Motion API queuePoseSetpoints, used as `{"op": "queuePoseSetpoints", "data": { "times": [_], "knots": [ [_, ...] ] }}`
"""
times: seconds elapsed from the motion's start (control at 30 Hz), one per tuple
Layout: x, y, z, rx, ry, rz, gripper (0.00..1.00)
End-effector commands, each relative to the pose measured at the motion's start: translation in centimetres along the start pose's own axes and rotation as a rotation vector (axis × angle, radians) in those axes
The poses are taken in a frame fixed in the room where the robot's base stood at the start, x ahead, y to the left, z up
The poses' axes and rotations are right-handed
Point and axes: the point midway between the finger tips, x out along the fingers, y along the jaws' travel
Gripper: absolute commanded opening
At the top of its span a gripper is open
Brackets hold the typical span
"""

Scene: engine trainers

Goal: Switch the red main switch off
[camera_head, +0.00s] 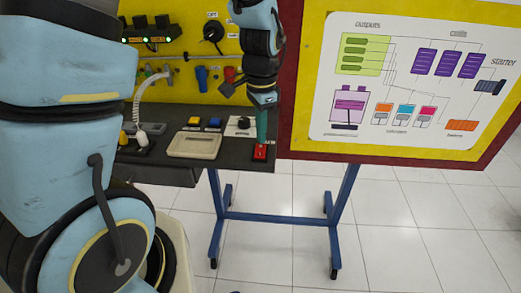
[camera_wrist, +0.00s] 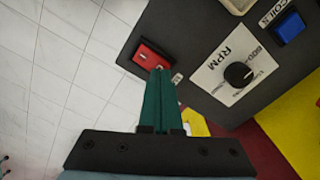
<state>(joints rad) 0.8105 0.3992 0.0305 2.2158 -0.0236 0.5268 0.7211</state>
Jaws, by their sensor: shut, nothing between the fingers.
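The red main switch (camera_head: 260,153) is a small red block at the right front corner of the dark bench top. It also shows in the wrist view (camera_wrist: 146,58), on a dark base near the bench edge. My gripper (camera_head: 261,142) points down at it with its teal fingers shut together and nothing between them. In the wrist view, the fingertips (camera_wrist: 160,72) overlap the right end of the switch. I cannot tell whether they touch it. The fingertips partly cover the switch, and its rocker position is not clear.
The RPM knob (camera_wrist: 238,74) sits on a white plate beside the switch. A blue button (camera_head: 214,122) and a yellow button (camera_head: 194,121) are farther left, behind a beige tray (camera_head: 194,146). A yellow diagram board (camera_head: 400,75) stands to the right. Open tiled floor lies in front.

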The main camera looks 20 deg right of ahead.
Motion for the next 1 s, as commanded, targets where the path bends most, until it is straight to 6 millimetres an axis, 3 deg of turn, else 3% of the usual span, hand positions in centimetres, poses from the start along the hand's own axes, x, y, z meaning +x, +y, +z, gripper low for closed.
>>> {"op": "queuePoseSetpoints", "data": {
  "times": [1.0],
  "knots": [
    [0.59,0.00,0.02,0.000,-0.001,0.000,0.00]
  ]
}}
